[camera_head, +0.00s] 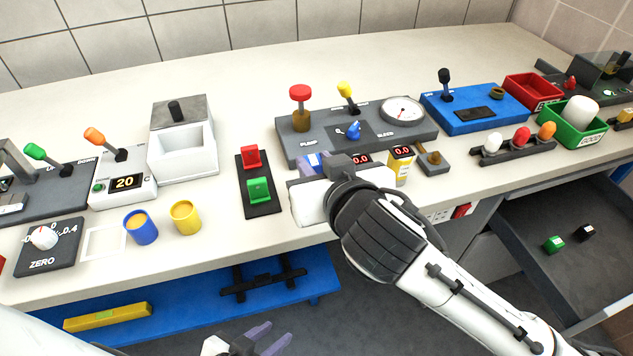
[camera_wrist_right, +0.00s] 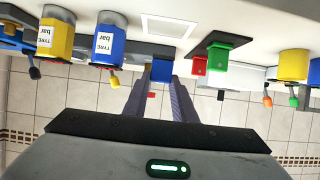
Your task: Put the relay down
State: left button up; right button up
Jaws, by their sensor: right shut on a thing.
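The relay appears as a small blue block (camera_wrist_right: 161,71) between the fingertips of my right gripper (camera_wrist_right: 160,84) in the right wrist view. The gripper is shut on it. In the head view my right gripper (camera_head: 308,168) is over the front of the bench, right of the red and green switch plate; its wrist hides most of the relay and the surface beneath. I cannot tell whether the relay touches the bench. My left gripper (camera_head: 268,339) is low in front of the bench, open and empty, its fingers apart.
The bench (camera_head: 330,80) carries a switch plate (camera_head: 260,190), a grey pump panel (camera_head: 355,127) and a yellow gauge (camera_head: 401,165) near the right gripper. Blue (camera_head: 141,228) and yellow (camera_head: 185,217) cups stand left. An open drawer (camera_head: 520,240) sits at right. A white-outlined patch (camera_wrist_right: 175,25) shows beyond the relay.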

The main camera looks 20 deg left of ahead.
jog(key=shift+f, duration=2.05)
jog(key=shift+f, duration=0.1)
jog(key=shift+f, duration=0.15)
jog(key=o, duration=1)
jog(key=shift+r, duration=0.4)
jog(key=v, duration=1.2)
jog(key=shift+f, duration=0.15)
